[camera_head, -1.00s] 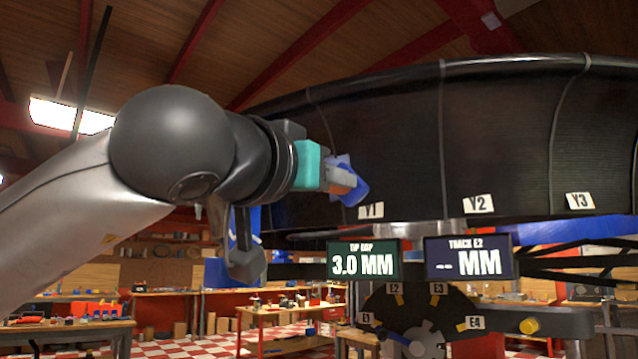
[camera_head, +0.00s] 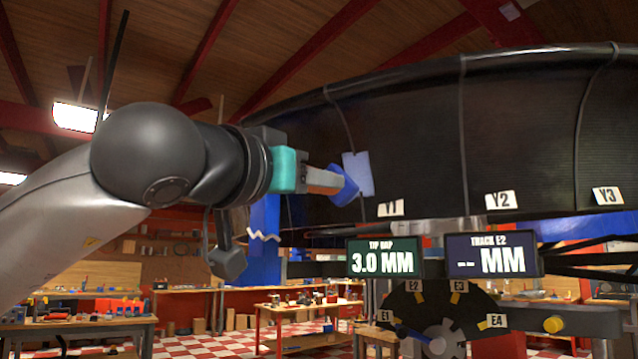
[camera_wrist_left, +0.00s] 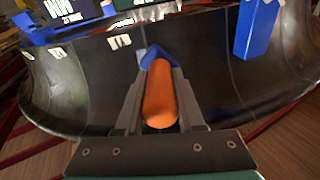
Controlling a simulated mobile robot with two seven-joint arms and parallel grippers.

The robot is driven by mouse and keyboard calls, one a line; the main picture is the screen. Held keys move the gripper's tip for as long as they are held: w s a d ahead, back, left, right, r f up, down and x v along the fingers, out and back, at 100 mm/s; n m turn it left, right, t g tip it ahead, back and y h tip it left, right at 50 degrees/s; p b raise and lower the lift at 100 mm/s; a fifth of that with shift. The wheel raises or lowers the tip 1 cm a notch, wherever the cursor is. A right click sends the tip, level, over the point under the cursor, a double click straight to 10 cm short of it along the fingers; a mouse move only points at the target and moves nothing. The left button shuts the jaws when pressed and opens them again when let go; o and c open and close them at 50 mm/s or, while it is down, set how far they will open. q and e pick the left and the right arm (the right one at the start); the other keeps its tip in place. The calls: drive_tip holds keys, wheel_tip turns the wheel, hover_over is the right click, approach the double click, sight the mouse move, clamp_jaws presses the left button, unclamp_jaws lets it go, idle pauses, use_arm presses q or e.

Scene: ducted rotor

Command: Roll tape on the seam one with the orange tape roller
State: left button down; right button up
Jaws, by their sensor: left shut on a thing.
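My left gripper (camera_head: 322,181) is shut on the orange tape roller (camera_wrist_left: 160,102), gripping its orange handle. The roller's blue head (camera_head: 346,184) points at the black curved duct wall (camera_head: 405,130). A lighter blue flat piece (camera_head: 358,173) shows just beyond the head, over the seam line above the Y1 label (camera_head: 391,208). This line, seam one (camera_head: 337,110), runs down the wall from the upper rim. I cannot tell whether the head touches the wall. In the left wrist view, the blue head (camera_wrist_left: 158,60) partly hides the wall. My right gripper is not in view.
Labels Y2 (camera_head: 501,200) and Y3 (camera_head: 608,195) mark further seams to the right. Below hang a display reading 3.0 MM (camera_head: 383,257) and a Track E2 display (camera_head: 492,255). A dial with E1 to E4 marks (camera_head: 445,315) is lower. Workbenches stand behind.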

use_arm(q)
drive_tip(key=b+v, duration=0.1)
drive_tip(key=v, duration=0.2)
drive_tip(key=shift+s+a, duration=0.2)
drive_tip(key=shift+s, duration=0.1)
drive_tip(key=shift+b+v, duration=0.4)
drive_tip(key=shift+v, duration=0.4)
drive_tip(key=shift+s, duration=0.1)
drive_tip(key=b+v, duration=0.1)
drive_tip(key=v, duration=0.1)
drive_tip(key=shift+s+a, duration=0.25)
drive_tip(key=shift+s, duration=0.1)
